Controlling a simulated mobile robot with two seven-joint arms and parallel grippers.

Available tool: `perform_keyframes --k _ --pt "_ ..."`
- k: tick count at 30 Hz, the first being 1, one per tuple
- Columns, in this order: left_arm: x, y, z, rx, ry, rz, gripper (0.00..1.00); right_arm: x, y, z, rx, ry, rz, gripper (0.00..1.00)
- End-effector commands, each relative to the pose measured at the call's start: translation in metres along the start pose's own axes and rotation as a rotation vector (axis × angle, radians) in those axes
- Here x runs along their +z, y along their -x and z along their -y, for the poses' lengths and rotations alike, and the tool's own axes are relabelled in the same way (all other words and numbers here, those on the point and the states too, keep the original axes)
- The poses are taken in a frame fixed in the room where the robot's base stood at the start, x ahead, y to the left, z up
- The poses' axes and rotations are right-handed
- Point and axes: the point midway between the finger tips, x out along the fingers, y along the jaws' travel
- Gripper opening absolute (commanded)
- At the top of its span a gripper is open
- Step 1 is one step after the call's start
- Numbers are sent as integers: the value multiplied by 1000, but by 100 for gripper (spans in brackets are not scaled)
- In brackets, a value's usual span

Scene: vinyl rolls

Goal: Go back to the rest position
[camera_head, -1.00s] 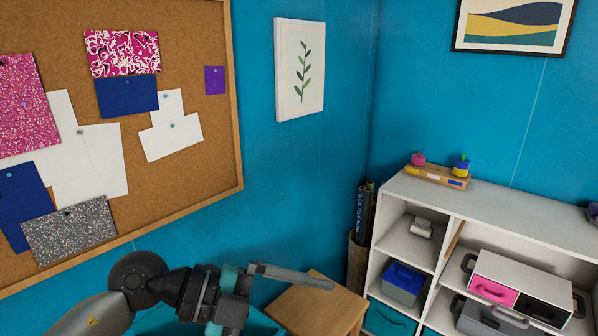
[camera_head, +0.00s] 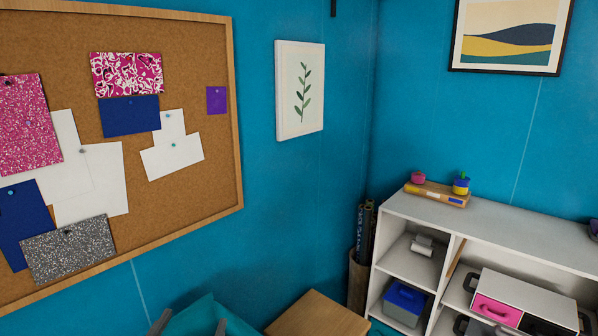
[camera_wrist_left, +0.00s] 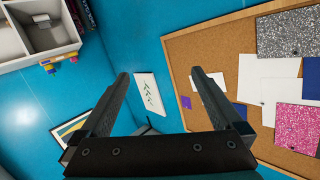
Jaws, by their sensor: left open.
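My right gripper is in neither view. Dark vinyl rolls (camera_head: 361,232) stand upright in a bin (camera_head: 357,283) in the room's corner, away from my gripper.
A corkboard (camera_head: 222,175) with pinned sheets hangs on the left wall. A wooden top (camera_head: 318,316) and a teal surface (camera_head: 195,316) lie low in front. A white shelf (camera_head: 500,232) with boxes stands at right. The space before the blue wall is free.

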Motion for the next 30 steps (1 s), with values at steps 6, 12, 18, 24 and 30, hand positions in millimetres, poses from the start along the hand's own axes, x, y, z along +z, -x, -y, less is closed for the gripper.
perform_keyframes --k 6,12,18,24,30 --pt "114 56 -7 31 22 503 100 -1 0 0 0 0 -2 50" --pt "175 120 -25 144 12 836 100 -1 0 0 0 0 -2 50" --pt "216 165 -42 255 -2 1047 100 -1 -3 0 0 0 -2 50" --pt "270 145 -54 256 -6 1065 100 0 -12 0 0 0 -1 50" --pt "341 131 -69 262 -11 1093 100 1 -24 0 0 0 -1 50"
